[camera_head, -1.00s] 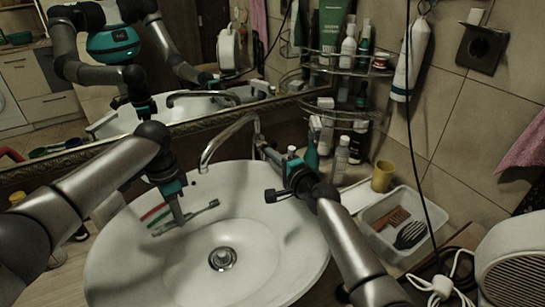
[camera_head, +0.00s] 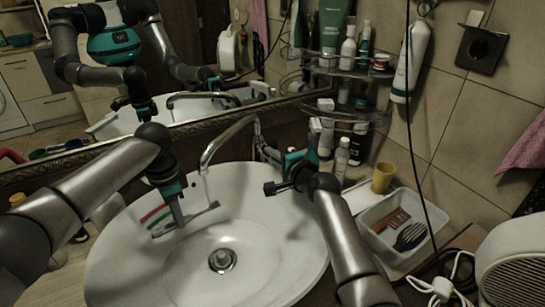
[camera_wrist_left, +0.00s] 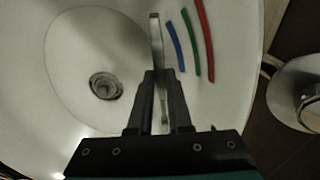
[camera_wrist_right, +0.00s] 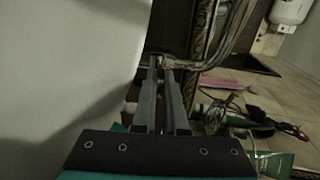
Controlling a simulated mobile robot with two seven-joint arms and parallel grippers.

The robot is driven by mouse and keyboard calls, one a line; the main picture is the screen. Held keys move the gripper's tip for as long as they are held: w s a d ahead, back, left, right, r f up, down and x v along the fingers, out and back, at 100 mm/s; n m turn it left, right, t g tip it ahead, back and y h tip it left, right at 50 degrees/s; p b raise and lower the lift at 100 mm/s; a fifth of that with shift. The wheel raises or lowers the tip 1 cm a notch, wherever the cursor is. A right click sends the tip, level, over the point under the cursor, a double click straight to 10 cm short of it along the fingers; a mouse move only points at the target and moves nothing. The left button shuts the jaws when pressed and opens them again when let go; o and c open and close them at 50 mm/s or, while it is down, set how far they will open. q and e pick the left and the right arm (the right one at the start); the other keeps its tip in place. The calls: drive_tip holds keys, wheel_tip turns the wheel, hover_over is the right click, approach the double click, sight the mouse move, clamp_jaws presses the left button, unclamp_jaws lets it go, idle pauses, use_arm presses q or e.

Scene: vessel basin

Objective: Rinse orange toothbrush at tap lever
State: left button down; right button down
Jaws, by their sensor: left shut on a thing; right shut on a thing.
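The toothbrush (camera_head: 207,210) is in my left gripper (camera_head: 181,221), held low over the left side of the white basin. Its colour looks pale and dull here, not clearly orange. In the left wrist view the toothbrush (camera_wrist_left: 155,30) runs between the shut fingers (camera_wrist_left: 158,76). The tap's curved spout (camera_head: 222,138) hangs over the back of the basin, its end above the brush. My right gripper (camera_head: 277,157) is shut at the tap lever (camera_head: 267,149). In the right wrist view its fingertips (camera_wrist_right: 161,66) meet at the tap's metal; the lever is mostly hidden.
The basin (camera_head: 285,255) has a drain (camera_head: 222,260) and red, green and blue strips on its left wall. A tray (camera_head: 428,253) with a brush, a yellow cup (camera_head: 383,178) and bottles stand to the right. A mirror is behind; a cable hangs at right.

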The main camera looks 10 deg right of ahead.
drive_tip(key=c, duration=1.2)
unclamp_jaws()
drive_tip(key=shift+c, duration=0.2)
drive_tip(key=shift+s, duration=0.1)
drive_tip(key=v, duration=1.2)
